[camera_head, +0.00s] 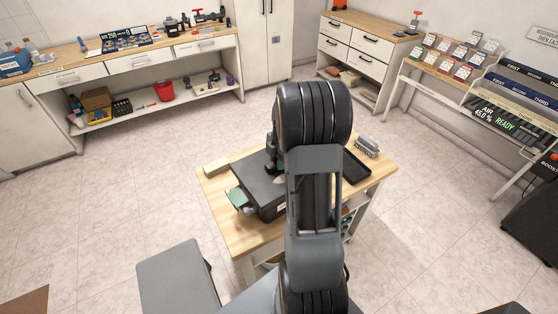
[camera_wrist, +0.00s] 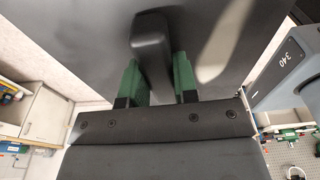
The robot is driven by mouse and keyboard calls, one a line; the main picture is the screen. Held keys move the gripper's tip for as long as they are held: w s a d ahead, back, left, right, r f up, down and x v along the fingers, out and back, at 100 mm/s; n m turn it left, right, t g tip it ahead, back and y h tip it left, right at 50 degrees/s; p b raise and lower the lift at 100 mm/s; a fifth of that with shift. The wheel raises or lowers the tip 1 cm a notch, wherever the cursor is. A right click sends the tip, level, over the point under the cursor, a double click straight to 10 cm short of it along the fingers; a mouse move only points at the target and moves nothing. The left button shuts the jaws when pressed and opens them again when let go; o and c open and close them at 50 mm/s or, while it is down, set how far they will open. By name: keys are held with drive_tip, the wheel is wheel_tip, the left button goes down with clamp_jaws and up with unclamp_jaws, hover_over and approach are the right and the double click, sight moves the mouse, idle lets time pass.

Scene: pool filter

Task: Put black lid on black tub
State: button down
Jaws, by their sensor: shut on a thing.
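The black lid (camera_wrist: 80,40) fills the upper part of the wrist view as a broad dark surface. Its raised black handle (camera_wrist: 152,45) lies between the two green fingers of my gripper (camera_wrist: 156,68), which is shut on it. In the head view, the black tub (camera_head: 268,205) is a dark box on the wooden worktable, with a pale label on its front. A flat dark top (camera_head: 258,180) shows over it, and my gripper (camera_head: 271,158) is just above. My arm hides the right side. I cannot tell whether the lid touches the tub's rim.
The worktable (camera_head: 225,215) also holds a tan block (camera_head: 216,166), a green item (camera_head: 239,198) beside the tub, a black tray (camera_head: 355,167) and a grey brush-like item (camera_head: 366,147). A grey panel (camera_head: 178,278) stands at front left.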

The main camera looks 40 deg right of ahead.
drive_tip(key=c, duration=0.8)
unclamp_jaws()
wheel_tip(320, 180, up, 14)
drive_tip(key=d+b, duration=0.1)
drive_tip(key=shift+d+f, duration=0.15)
drive_tip(key=shift+d, duration=0.2)
